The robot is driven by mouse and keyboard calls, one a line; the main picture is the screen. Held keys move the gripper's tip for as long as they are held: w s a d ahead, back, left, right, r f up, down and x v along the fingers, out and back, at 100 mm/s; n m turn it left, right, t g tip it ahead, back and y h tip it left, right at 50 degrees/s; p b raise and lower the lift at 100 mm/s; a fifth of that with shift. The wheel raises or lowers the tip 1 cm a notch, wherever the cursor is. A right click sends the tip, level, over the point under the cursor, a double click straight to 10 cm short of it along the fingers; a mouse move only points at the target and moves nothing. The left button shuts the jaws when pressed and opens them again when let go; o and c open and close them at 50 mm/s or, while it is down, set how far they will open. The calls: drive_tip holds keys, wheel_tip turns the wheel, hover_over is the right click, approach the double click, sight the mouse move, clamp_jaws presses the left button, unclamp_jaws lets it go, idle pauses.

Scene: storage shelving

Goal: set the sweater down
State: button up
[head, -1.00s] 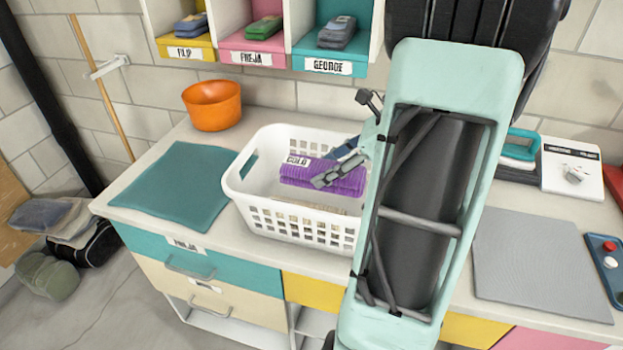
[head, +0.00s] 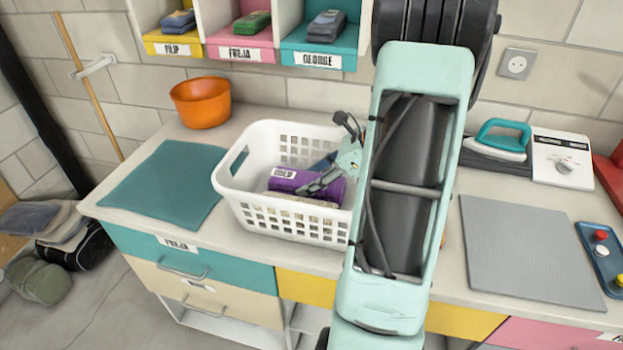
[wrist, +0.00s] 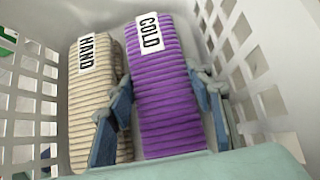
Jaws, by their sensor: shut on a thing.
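The purple ribbed sweater (head: 305,186), folded and tagged COLD, is inside the white laundry basket (head: 292,219). My gripper (head: 318,184) is shut on it, reaching in from the right. In the wrist view the purple sweater (wrist: 163,105) lies between the two blue-grey fingers of my gripper (wrist: 160,98), one along each side. A beige ribbed folded garment (wrist: 92,103) tagged HAND lies beside it on the left, close to the left finger. The underside of the purple sweater is hidden, so I cannot tell whether it rests on the basket floor.
A teal mat (head: 168,186) lies left of the basket, with an orange bowl (head: 202,102) behind it. A grey mat (head: 530,255), an iron (head: 500,140) and a white dial box (head: 563,160) are on the right. Labelled cubbies (head: 245,40) hang above the counter.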

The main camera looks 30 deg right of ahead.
drive_tip(key=o, duration=1.2)
drive_tip(key=shift+f, duration=0.1)
drive_tip(key=shift+o, duration=0.2)
drive_tip(key=shift+s+r, duration=0.1)
drive_tip(key=shift+r, duration=0.2)
drive_tip(key=p+v, duration=0.1)
drive_tip(key=v, duration=1)
drive_tip(key=shift+s+d+r, duration=0.2)
drive_tip(key=shift+s, duration=0.1)
